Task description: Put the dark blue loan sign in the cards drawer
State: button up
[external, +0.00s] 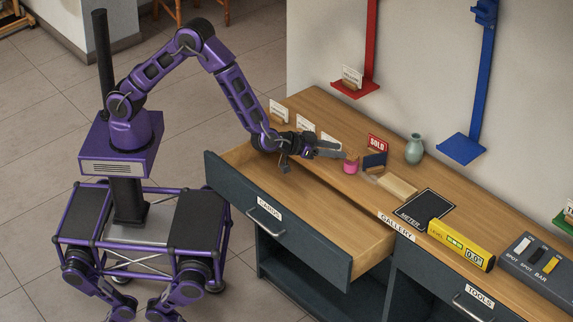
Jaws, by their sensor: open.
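The dark blue loan sign (375,160) stands upright on the wooden counter, between a pink cup and a red SOLD sign. Its lettering is too small to read. The cards drawer (284,226) is pulled out, its dark front labelled CARDS, and the part of its wooden inside that shows is empty. My gripper (314,160) is open and empty, over the back edge of the drawer near the counter's front edge. It is left of the loan sign and apart from it, with one finger pointing towards the pink cup.
The pink cup (350,168) stands close in front of the loan sign, the SOLD sign (377,143) behind it. White cards (331,142), a vase (414,150), a pale block (398,186), a black mat (425,210) and a yellow level (461,245) share the counter. The tools drawer (472,306) is shut.

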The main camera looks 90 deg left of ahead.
aim_at(374, 155)
jog(key=b+x, duration=0.1)
jog(key=x, duration=0.9)
jog(key=shift+w+f, duration=0.25)
jog(key=shift+a+b+x, duration=0.15)
jog(key=shift+b+x, duration=0.2)
jog(key=shift+x, duration=1.05)
jog(key=shift+a+b+x, duration=0.15)
jog(key=shift+b+x, duration=0.15)
jog(key=shift+x, duration=1.15)
jog(key=shift+s, duration=0.1)
grip_shut()
